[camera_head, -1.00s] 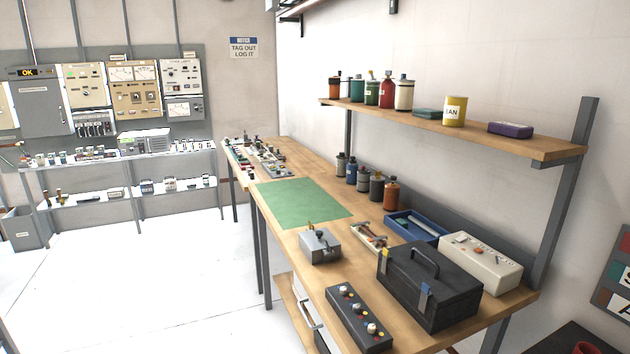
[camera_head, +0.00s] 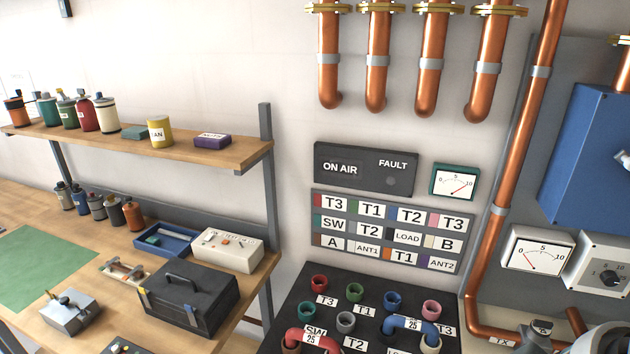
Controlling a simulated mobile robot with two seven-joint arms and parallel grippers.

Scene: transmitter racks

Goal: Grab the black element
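No loose part that I can surely name as the black element shows. A small dark grey-black part (camera_head: 541,332) sits at the bottom right beside a TX label on the copper line; I cannot tell what it is. A black patch panel (camera_head: 385,279) carries coloured round sockets. A red U-shaped link (camera_head: 306,338) and a blue U-shaped link (camera_head: 411,325), both marked 25, sit on it. The panel's lower part is cut off by the frame edge. Neither of my grippers is in view.
A wooden bench with a black toolbox (camera_head: 188,298), a white box (camera_head: 228,250) and a blue tray (camera_head: 165,240) stands at the left, under a shelf (camera_head: 215,153) of cans. A colour-coded label board (camera_head: 385,231) hangs behind the panel. Copper pipes (camera_head: 497,210) and a blue cabinet (camera_head: 592,150) are right.

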